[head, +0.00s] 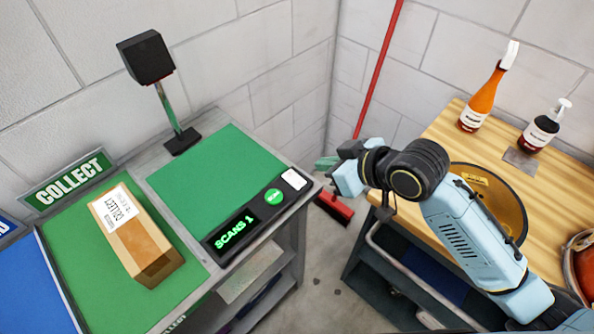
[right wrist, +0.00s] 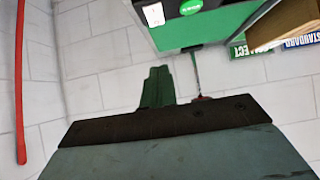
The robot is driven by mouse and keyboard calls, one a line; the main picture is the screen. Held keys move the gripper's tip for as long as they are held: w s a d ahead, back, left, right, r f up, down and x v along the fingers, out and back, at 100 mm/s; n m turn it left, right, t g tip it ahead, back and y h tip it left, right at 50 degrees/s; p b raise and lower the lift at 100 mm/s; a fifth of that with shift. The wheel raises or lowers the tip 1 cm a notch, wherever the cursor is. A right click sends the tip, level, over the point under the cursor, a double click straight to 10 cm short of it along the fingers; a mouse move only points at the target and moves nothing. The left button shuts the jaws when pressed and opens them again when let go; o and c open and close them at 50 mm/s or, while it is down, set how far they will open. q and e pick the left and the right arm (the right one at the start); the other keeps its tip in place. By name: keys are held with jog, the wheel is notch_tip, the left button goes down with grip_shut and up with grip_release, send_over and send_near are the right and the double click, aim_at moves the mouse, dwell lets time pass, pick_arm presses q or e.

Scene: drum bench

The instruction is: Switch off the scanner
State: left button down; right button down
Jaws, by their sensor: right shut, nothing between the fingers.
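The scanner is a black box head (head: 146,57) on a thin post, standing at the back of the bench. A black console (head: 238,232) at the bench's front edge has a lit display (head: 234,232) reading "SCANS 1", a round green button (head: 273,197) and a white label or key (head: 294,180). The green button (right wrist: 190,7) and white piece (right wrist: 153,14) also show at the top of the right wrist view. My right gripper (head: 326,163) is shut and empty, just right of the bench's right corner, apart from the console. My left gripper is out of view.
A cardboard parcel (head: 136,240) lies on the green mat by the COLLECT sign (head: 69,182). A wooden-topped cart (head: 446,135) with an orange bottle (head: 482,98) and a dark pump bottle (head: 543,128) stands right. A red-handled broom (head: 378,65) leans in the corner.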

send_over(288, 172)
jog(key=s+d, duration=0.2)
jog(key=f, duration=0.6)
jog(key=shift+s+d+f+b, duration=0.1)
jog(key=shift+s+f+b, duration=0.15)
jog(key=shift+b, duration=0.1)
notch_tip(288, 172, down, 2)
jog(key=shift+w+f, duration=0.1)
jog(key=shift+f, duration=0.7)
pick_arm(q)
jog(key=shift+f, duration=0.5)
pick_arm(e)
jog(key=shift+d+p, duration=0.1)
jog(key=shift+p, duration=0.35)
jog(key=shift+w+a, duration=0.1)
jog(key=shift+a, duration=0.15)
jog(key=shift+d+f, duration=0.1)
jog(key=shift+f, duration=0.05)
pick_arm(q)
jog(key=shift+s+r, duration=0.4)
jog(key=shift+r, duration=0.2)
